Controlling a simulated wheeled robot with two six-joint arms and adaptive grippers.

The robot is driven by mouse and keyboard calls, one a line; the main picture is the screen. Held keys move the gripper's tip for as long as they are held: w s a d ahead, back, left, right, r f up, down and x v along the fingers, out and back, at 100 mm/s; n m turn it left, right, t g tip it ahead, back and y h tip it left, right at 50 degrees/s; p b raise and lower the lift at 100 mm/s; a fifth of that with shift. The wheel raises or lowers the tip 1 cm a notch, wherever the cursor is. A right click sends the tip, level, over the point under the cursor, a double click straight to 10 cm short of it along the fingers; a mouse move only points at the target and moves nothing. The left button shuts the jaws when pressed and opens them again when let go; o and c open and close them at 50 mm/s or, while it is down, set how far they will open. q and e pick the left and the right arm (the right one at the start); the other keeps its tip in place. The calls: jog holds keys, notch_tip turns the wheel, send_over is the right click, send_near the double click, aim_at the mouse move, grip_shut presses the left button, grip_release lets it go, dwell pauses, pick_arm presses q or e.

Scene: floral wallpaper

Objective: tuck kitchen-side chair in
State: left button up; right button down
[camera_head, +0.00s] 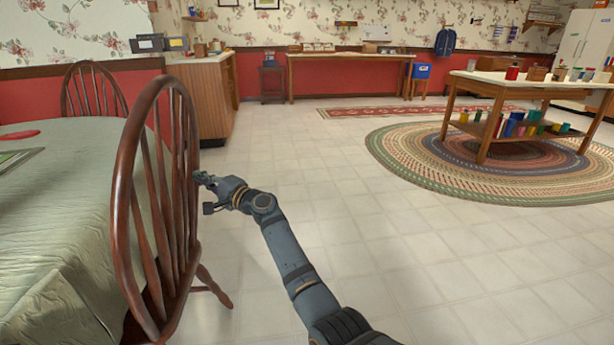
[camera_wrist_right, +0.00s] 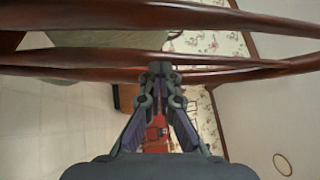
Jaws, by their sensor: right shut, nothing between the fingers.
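A dark reddish wooden spindle-back chair (camera_head: 121,215) stands at the near right side of the table with the green cloth (camera_head: 60,235). Its back rises beside the table edge. My right gripper (camera_head: 199,177) is shut with nothing in it, its tip at the right side of the chair's back. In the right wrist view the shut fingertips (camera_wrist_right: 160,68) are close to the chair's wooden bars (camera_wrist_right: 90,58); I cannot tell whether they touch. The chair's seat and front legs are mostly hidden or out of frame. My left gripper is not in view.
Another spindle-back chair (camera_head: 93,88) stands at the table's far side. A wooden cabinet (camera_head: 207,95) is behind it. A braided oval rug (camera_head: 420,160) lies under a wooden worktable (camera_head: 478,95) at the right. The tiled floor between is clear.

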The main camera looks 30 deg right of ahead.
jog(key=shift+w+a+r, duration=0.1)
jog(key=shift+a+r, duration=0.15)
dwell(0.5)
jog(key=v, duration=1.2)
jog(key=shift+f, duration=0.15)
